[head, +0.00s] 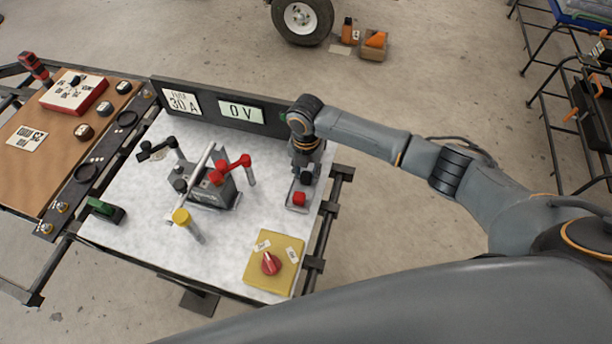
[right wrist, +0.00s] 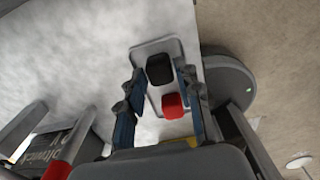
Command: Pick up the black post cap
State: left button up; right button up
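The black post cap (right wrist: 159,69) is a small dark block on a light grey tray (right wrist: 144,50) in the right wrist view. It also shows in the head view (head: 306,178), just below my right gripper. A red cap (right wrist: 172,105) lies beside it on the same tray and shows in the head view (head: 299,198). My right gripper (right wrist: 161,82) is open and points down over the tray. In the right wrist view its fingers appear on either side of the black cap; I cannot tell whether they touch it. My left gripper is not in view.
A yellow box with a red knob (head: 269,263) sits at the front right. A dark panel reading 0 V (head: 241,111) runs along the back edge.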

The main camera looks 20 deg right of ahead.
jog(key=shift+f, duration=0.7)
jog(key=c, duration=0.5)
jog(key=shift+r, duration=0.1)
